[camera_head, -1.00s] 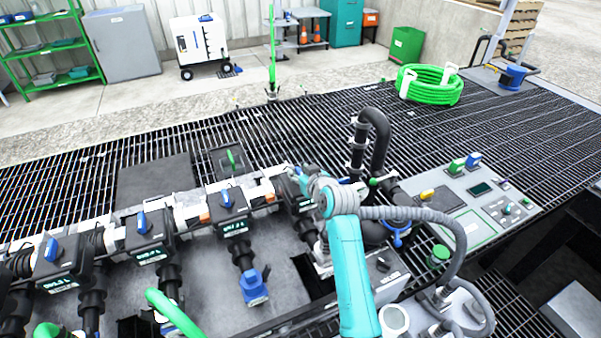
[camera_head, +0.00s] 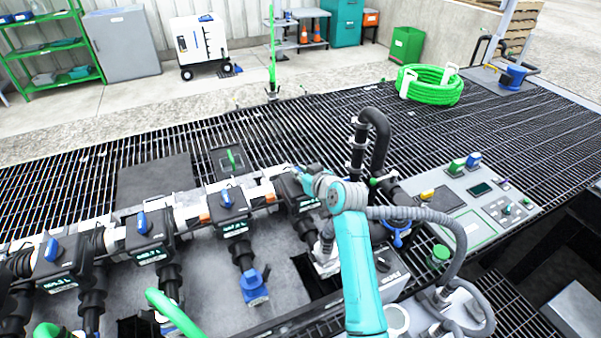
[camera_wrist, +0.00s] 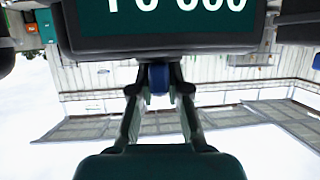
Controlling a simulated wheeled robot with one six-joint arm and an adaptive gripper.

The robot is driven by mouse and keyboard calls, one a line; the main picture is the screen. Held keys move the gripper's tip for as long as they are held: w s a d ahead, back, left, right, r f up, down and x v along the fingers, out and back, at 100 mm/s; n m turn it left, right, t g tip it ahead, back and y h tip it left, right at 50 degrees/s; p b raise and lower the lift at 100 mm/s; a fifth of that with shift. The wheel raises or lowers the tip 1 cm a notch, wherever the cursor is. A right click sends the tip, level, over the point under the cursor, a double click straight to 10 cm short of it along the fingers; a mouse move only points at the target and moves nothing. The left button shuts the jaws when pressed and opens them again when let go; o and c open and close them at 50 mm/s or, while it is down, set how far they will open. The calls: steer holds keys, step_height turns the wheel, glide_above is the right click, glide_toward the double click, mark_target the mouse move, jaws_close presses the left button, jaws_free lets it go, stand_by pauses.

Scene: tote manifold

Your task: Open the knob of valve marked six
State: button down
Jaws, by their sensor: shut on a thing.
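My gripper (camera_head: 306,180) is at the rightmost black valve (camera_head: 296,202) of the manifold row in the head view. In the wrist view its two fingers are shut on a blue knob (camera_wrist: 157,78), one on each side. The valve's dark display (camera_wrist: 165,22) with pale digits fills the top of the wrist view and appears upside down. In the head view my gripper and arm hide most of this knob. I cannot read a valve number mark in either view.
Other valves with blue knobs (camera_head: 227,197) (camera_head: 143,223) (camera_head: 51,249) stand in the row to the left. A black bent pipe (camera_head: 377,135) rises just behind and right of my gripper. A grey control panel (camera_head: 474,205) lies to the right.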

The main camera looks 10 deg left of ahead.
steer(key=n+g+y, duration=0.2)
steer(key=n+g, duration=0.1)
steer(key=n+g+y, duration=0.2)
steer(key=n+g, duration=0.1)
steer(key=n, duration=0.1)
steer(key=shift+w+r+g, duration=0.1)
steer(key=shift+g, duration=0.3)
steer(key=shift+n+g+y, duration=0.4)
steer(key=shift+n+g, duration=1.5)
steer(key=shift+g, duration=0.4)
steer(key=shift+n+g, duration=0.8)
steer(key=shift+g, duration=0.1)
steer(key=c, duration=1.1)
jaws_free()
steer(key=shift+c, duration=0.2)
steer(key=v, duration=1.2)
